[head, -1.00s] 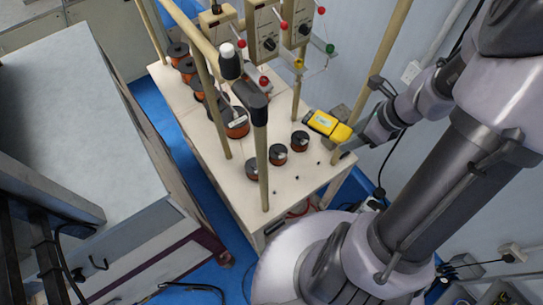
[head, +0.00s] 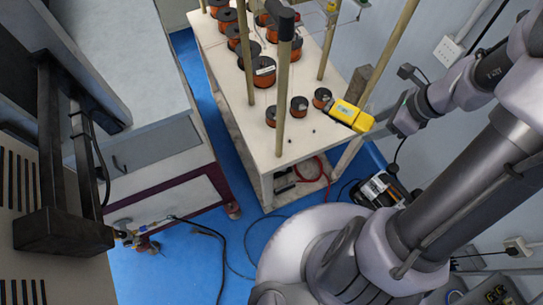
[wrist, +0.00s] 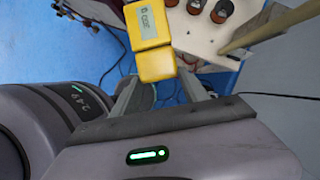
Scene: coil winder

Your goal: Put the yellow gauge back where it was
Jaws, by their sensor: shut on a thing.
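The yellow gauge (head: 352,116) is in my gripper (head: 382,124), at the right side of the winder bench (head: 258,130). In the wrist view my gripper (wrist: 165,88) is shut on one end of the yellow gauge (wrist: 153,40). Its small grey display faces the camera. In the head view the gauge overlaps the bench's right edge, beside the small copper spools. I cannot tell its exact height, or whether it touches the bench.
Several copper spools (head: 263,73) stand on the bench. Wooden posts (head: 283,90) rise from it, one close behind the gauge (head: 390,55). A black tool (head: 382,190) lies low at the right. A grey cabinet (head: 170,150) stands left. Blue floor (head: 180,265) between has cables.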

